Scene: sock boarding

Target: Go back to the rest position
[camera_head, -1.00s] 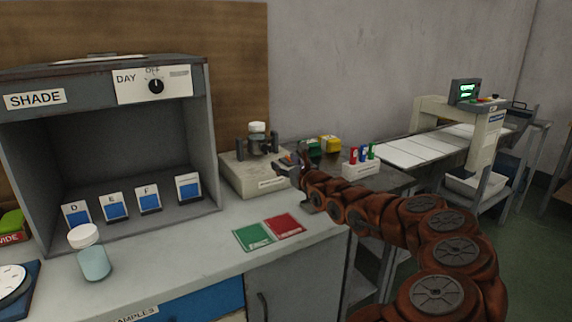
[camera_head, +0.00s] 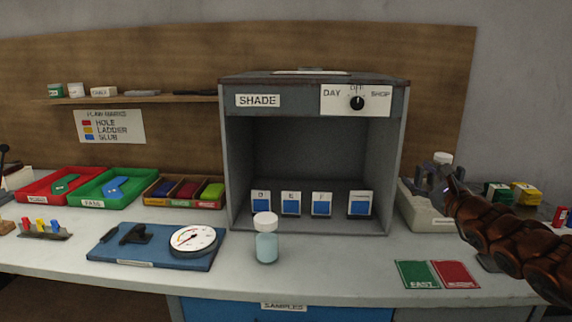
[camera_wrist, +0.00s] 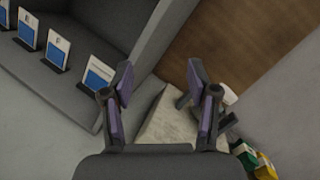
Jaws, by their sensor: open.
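My gripper (camera_head: 450,187) is at the right side of the head view, in front of a pale tester block (camera_head: 421,208) with a white-capped top, and partly hides it. In the wrist view my gripper (camera_wrist: 160,85) has its two fingers spread apart with nothing between them. The tester block (camera_wrist: 160,125) lies beyond the fingers there. My brown segmented arm reaches in from the right edge.
The grey shade booth (camera_head: 315,84) stands mid-bench with several blue cards inside. A white-capped bottle (camera_head: 266,243) stands in front of it. Green (camera_head: 417,275) and red (camera_head: 455,274) pads lie at right. A gauge on a blue board (camera_head: 120,255) and trays are left.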

